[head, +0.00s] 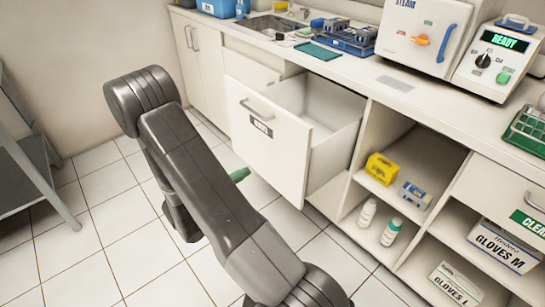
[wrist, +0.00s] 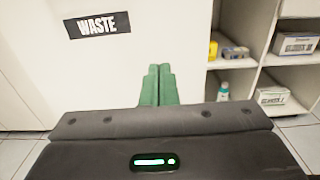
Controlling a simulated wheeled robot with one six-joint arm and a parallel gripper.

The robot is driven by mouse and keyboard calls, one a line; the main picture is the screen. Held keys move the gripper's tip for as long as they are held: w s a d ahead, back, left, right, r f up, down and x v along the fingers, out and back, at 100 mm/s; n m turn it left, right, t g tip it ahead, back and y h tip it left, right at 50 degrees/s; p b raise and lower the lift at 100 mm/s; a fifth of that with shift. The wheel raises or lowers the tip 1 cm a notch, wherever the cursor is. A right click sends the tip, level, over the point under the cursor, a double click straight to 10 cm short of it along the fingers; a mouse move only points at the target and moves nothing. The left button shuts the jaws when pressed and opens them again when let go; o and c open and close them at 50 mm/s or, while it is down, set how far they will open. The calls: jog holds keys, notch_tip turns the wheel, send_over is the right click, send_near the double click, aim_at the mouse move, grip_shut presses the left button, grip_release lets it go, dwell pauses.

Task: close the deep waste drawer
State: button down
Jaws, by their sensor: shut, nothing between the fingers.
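The deep waste drawer (head: 285,158) stands pulled well out of the white counter, and its inside looks empty in the head view. Its white front has a bar handle (head: 257,106) and a dark label, which reads WASTE in the wrist view (wrist: 97,25). My gripper (head: 241,174) is low in front of the drawer front. In the wrist view its green fingers (wrist: 158,82) are together, empty, and point at the white front, right of and below the label. I cannot tell whether the fingertips touch the front.
Right of the drawer are open shelves with a yellow box (head: 382,168), white bottles (head: 367,213) and glove boxes (head: 503,246). The countertop holds a sink, blue trays (head: 350,38) and a steam sterilizer (head: 420,35). A grey metal stand (head: 35,160) is at left. Tiled floor is clear between.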

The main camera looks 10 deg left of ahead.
aim_at(284, 150)
jog(key=x, duration=1.4)
jog(key=shift+s+b, duration=0.1)
jog(key=shift+b, duration=0.2)
jog(key=shift+d, duration=0.1)
